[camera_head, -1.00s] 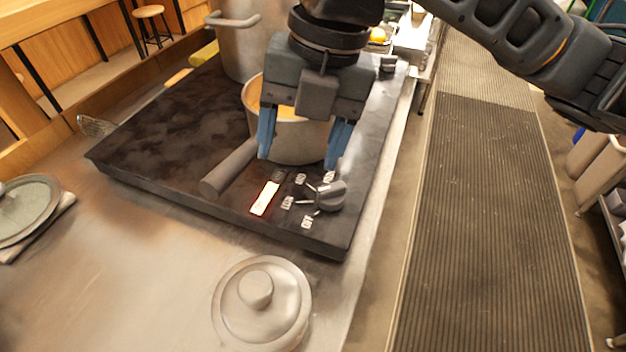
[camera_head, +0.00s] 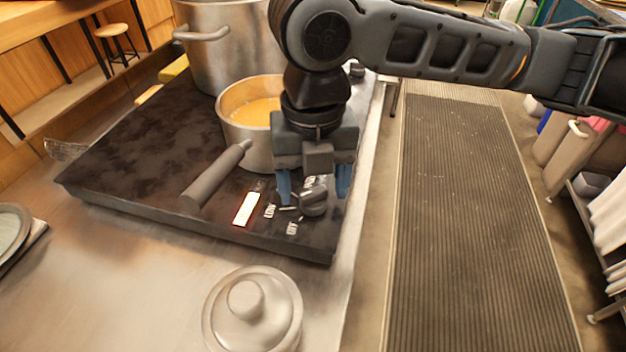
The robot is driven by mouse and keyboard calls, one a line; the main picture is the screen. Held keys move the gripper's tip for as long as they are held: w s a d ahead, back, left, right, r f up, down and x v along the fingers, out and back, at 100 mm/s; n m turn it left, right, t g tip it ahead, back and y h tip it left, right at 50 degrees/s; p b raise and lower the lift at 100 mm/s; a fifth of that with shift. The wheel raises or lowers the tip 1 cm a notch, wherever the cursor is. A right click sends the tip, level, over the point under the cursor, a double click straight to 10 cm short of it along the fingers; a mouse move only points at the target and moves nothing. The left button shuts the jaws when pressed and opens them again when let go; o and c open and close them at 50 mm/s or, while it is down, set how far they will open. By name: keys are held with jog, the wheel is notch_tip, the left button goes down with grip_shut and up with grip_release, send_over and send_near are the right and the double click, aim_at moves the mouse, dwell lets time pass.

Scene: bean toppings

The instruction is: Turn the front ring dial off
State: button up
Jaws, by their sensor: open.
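The front ring dial (camera_head: 314,202) is a dark round knob with a raised grip, near the front right corner of the black cooktop (camera_head: 130,160). Small white labels (camera_head: 270,211) surround it, and a lit white and red display (camera_head: 247,209) glows to its left. My gripper (camera_head: 314,196) points down and is open, with one blue finger on each side of the dial in this view. I cannot tell whether the fingers touch it. The gripper hides the far labels.
A saucepan (camera_head: 232,133) with orange contents stands just behind, its handle (camera_head: 215,177) reaching toward the front left. A large pot (camera_head: 215,68) stands farther back. A lid (camera_head: 252,312) lies on the steel counter in front. The aisle at right is clear.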

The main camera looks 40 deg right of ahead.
jog(key=shift+c, duration=0.2)
jog(key=c, duration=1)
jog(key=shift+o, duration=0.2)
jog(key=shift+f+n, duration=0.1)
jog(key=shift+n, duration=0.3)
jog(key=n+b, duration=0.1)
jog(key=n, duration=0.2)
jog(key=shift+n+b, duration=0.3)
jog(key=shift+b, duration=0.1)
jog(key=shift+n+b, duration=0.75)
jog(key=shift+n, duration=1.45)
jog(key=shift+c, duration=0.3)
jog(key=o, duration=1.1)
jog(key=shift+c, duration=0.2)
